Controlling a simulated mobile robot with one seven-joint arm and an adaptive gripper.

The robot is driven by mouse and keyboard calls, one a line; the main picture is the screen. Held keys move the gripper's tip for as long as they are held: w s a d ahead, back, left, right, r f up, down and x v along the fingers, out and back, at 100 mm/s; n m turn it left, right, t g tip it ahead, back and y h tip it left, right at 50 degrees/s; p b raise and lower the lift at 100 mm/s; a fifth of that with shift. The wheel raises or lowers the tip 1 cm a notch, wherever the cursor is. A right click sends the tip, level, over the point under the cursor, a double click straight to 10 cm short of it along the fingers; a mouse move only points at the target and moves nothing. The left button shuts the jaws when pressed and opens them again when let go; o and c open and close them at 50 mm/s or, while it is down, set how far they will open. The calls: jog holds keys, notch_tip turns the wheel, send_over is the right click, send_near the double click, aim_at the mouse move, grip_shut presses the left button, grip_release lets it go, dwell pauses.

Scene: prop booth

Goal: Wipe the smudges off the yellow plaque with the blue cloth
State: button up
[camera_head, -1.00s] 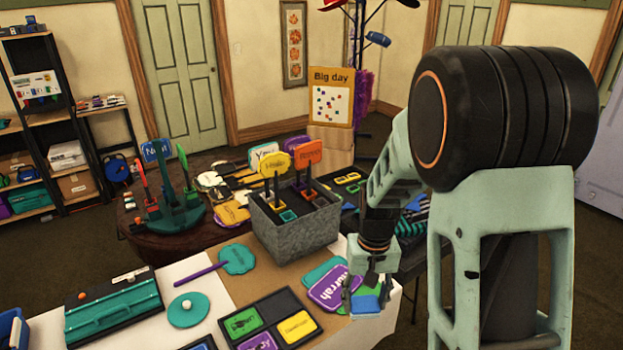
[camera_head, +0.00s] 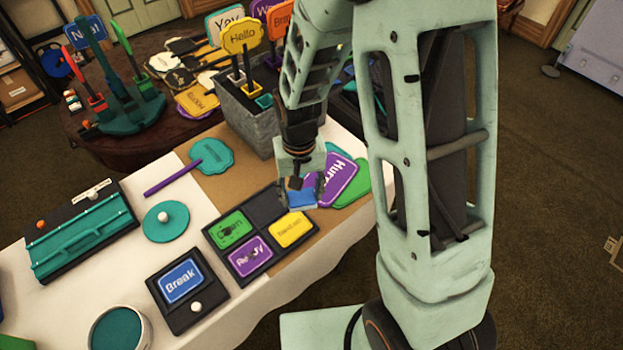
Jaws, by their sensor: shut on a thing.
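The yellow plaque (camera_head: 291,229) lies in the near right compartment of a black divided tray (camera_head: 224,262). It bears small dark lettering; I cannot make out separate smudges at this size. My gripper (camera_head: 296,184) points down just beyond the plaque and is shut on the blue cloth (camera_head: 302,200). The cloth hangs below the fingers, by the tray's far right edge, apart from the plaque in the picture. I cannot tell whether the cloth touches the table or the tray. My gripper partly hides the cloth's top.
Green (camera_head: 231,229) and purple (camera_head: 250,254) plaques share the tray. A purple sign (camera_head: 338,180) and a green one (camera_head: 358,186) lie right of the cloth. A grey box of upright signs (camera_head: 250,125) stands behind. A blue "Break" plaque (camera_head: 181,281) lies nearer.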

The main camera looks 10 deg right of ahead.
aim_at(275, 238)
jog(key=shift+w+a+f, duration=0.1)
jog(key=shift+a+f, duration=0.1)
jog(key=shift+f, duration=0.15)
jog(key=shift+f+b, duration=2.3)
jog(key=shift+f, duration=0.6)
jog(key=shift+f+b, duration=0.8)
jog(key=shift+f, duration=0.15)
jog(key=shift+a, duration=0.1)
jog(key=shift+s+a+r, duration=0.1)
jog(key=shift+s+a, duration=0.55)
jog(key=shift+a, duration=0.2)
jog(key=shift+s+a+r, duration=0.1)
jog(key=shift+s+a, duration=0.5)
jog(key=shift+a, duration=0.25)
jog(key=shift+s+a+f+b, duration=0.1)
jog(key=shift+s+a+b, duration=0.15)
jog(key=shift+s+a, duration=0.55)
jog(key=shift+s+a+f+b, duration=0.15)
jog(key=shift+s+a, duration=0.3)
jog(key=shift+a, duration=0.55)
jog(key=shift+r, duration=0.15)
jog(key=shift+d, duration=0.1)
